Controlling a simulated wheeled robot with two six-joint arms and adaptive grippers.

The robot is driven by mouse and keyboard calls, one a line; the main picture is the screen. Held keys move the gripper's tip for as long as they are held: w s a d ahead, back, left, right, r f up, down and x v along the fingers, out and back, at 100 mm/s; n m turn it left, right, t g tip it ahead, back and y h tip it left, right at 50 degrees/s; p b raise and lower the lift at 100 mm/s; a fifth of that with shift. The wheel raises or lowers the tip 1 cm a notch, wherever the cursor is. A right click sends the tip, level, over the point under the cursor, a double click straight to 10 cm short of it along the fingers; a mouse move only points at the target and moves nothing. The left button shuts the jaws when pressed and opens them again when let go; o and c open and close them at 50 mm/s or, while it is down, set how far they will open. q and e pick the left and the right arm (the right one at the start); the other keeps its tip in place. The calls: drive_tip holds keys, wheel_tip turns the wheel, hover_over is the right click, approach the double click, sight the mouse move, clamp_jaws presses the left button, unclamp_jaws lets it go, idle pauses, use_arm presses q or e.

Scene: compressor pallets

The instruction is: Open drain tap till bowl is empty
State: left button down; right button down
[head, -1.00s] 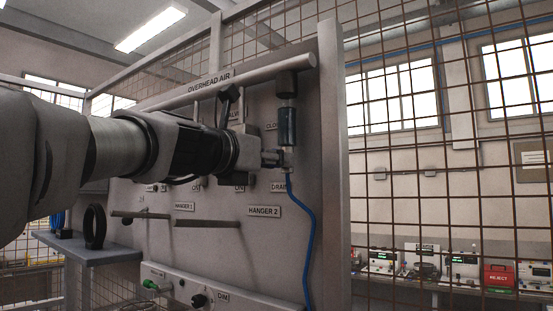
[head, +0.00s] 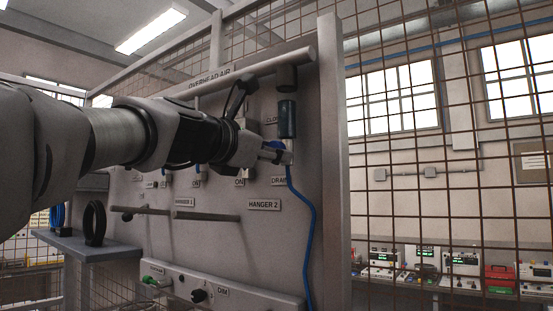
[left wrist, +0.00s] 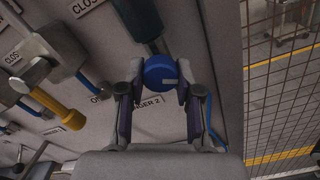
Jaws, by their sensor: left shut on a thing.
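My left gripper (head: 274,152) is shut on the blue drain tap (head: 278,145) below the dark blue bowl (head: 287,119) on the grey panel. In the left wrist view, the round blue tap (left wrist: 160,72) with a pale line on its face sits between the two fingers of the left gripper (left wrist: 162,88). The bowl (left wrist: 143,18) shows above it there. A DRAIN label (head: 279,181) is just below the fingers. A blue hose (head: 312,215) hangs from under the tap. I cannot tell whether liquid is in the bowl. My right gripper is not in view.
Overhead pipe (head: 240,73) runs above the bowl. A yellow-handled valve (left wrist: 58,106) is left of the gripper in the wrist view. HANGER rods (head: 205,217) stick out below. Wire mesh fence (head: 430,200) stands right of the panel post (head: 334,160).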

use_arm(q)
drive_tip(key=shift+r+m, duration=0.15)
drive_tip(key=shift+m, duration=0.75)
